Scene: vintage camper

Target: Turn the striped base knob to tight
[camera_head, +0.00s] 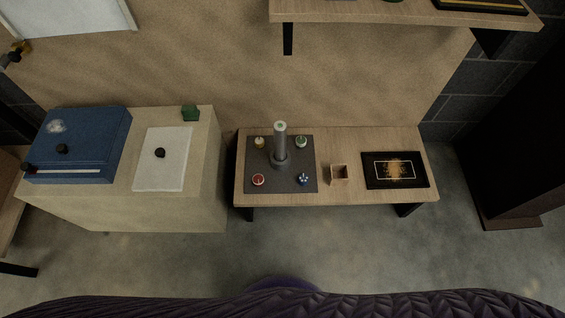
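No knob shows clear stripes at this size, so I cannot tell which is the striped base knob. On a low wooden table, a dark grey mat (290,187) bears a grey upright cylinder (280,140) on a round base (280,163). Small round pieces lie around it: a yellowish one (259,142), a green and white one (302,142), a red one (258,180) and a blue one (304,179). Neither of my grippers is in view.
The wooden table (345,198) also holds a small open wooden box (339,174) and a black framed picture (370,170). A pale cabinet (160,212) stands left of it. A shelf (400,16) overhangs behind. Dark quilted padding (400,306) fills the front edge. Floor between is clear.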

